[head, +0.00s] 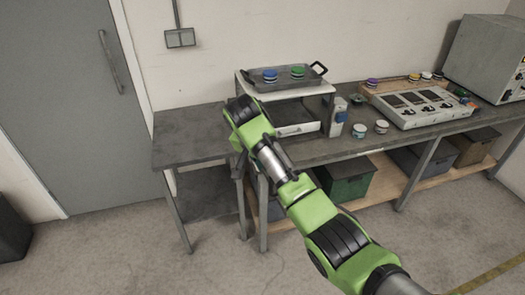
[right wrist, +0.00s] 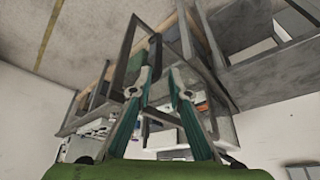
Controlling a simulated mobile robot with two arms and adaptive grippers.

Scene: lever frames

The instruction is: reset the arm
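My right arm, green with black joints, reaches in from the bottom right of the head view and bends at the workbench's left part. My right gripper (head: 239,166) hangs below the last green joint, mostly hidden by the arm, beside the bench's front edge. In the right wrist view my right gripper (right wrist: 161,62) shows two teal and dark fingers standing apart. My left gripper is not in view.
The workbench (head: 195,133) carries a white-topped stand with a grey tray (head: 285,84) of coloured-lidded jars, loose jars, and a control panel (head: 412,103). Bins sit on its lower shelf. A grey door (head: 55,100) stands at left. The front floor is clear.

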